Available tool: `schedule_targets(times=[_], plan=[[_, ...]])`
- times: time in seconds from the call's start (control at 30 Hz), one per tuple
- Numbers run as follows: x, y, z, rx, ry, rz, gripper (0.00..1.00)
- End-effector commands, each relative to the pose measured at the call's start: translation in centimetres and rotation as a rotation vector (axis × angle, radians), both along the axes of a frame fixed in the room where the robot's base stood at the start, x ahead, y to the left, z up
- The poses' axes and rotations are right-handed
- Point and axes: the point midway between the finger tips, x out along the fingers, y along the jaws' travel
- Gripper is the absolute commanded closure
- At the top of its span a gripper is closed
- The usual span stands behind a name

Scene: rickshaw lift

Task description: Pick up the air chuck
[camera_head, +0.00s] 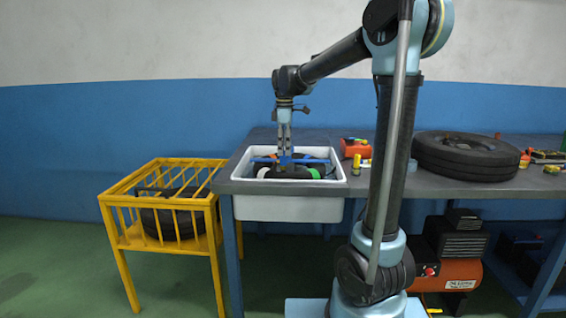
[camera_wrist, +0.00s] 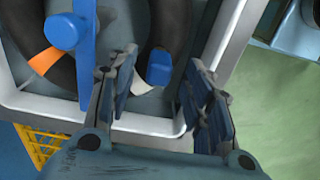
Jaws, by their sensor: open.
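I cannot pick out the air chuck with certainty in either view. Several small tools lie on the grey bench, too small to name surely. My gripper (camera_head: 285,152) points down over the white basin (camera_head: 290,207) at the bench's left end. In the wrist view my gripper (camera_wrist: 160,78) is open, with nothing seen held between its fingers. Below it are a dark tire (camera_wrist: 185,22) and blue fixture parts (camera_wrist: 62,32) in the basin. A blue knob-like piece (camera_wrist: 159,68) shows between the fingertips; I cannot tell whether they touch it.
A yellow cage (camera_head: 127,208) holding a tire stands left of the basin. On the bench are a red tool (camera_head: 355,149), a yellow-green item (camera_head: 356,166) and a large tire (camera_head: 466,152). An orange compressor (camera_head: 455,272) sits below. The green floor in front of the cage is clear.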

Motion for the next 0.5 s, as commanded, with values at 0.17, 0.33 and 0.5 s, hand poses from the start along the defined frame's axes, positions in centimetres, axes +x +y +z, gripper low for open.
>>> schedule_targets(times=[0.17,0.33,0.5], plan=[[0.1,0.2,-1.4,0.000,0.000,0.000,0.53],[0.2,0.5,-3.7,0.000,0.000,0.000,0.53],[0.1,0.4,-5.1,0.000,0.000,0.000,0.53]])
